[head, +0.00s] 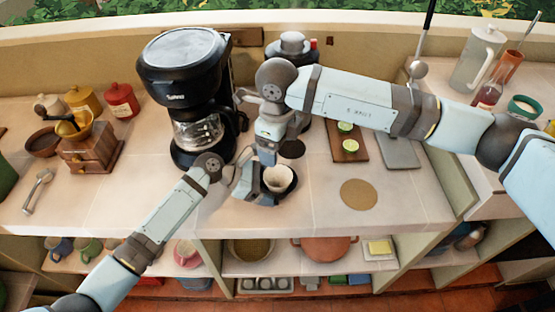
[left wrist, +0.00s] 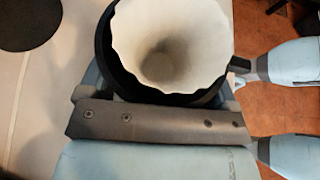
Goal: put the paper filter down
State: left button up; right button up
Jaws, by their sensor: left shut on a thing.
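The white fluted paper filter (head: 278,178) sits inside a black filter basket (head: 291,190), over the front part of the counter. In the left wrist view the open paper filter (left wrist: 165,45) fills the black basket (left wrist: 104,62), mouth toward the camera. My left gripper (head: 262,187) is shut on the basket, its fingers at the basket's sides. I cannot tell whether the basket touches the counter. My right gripper (head: 268,146) points down just behind the filter, apart from its rim as far as I see; its fingertips are partly hidden.
A black coffee maker (head: 181,75) stands behind my left gripper. A wooden grinder (head: 91,148) is at left. A round cork mat (head: 359,194) lies at right, with clear counter (head: 325,215) around it. A board with lime halves (head: 348,139) lies behind it.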

jog(key=shift+r, duration=1.45)
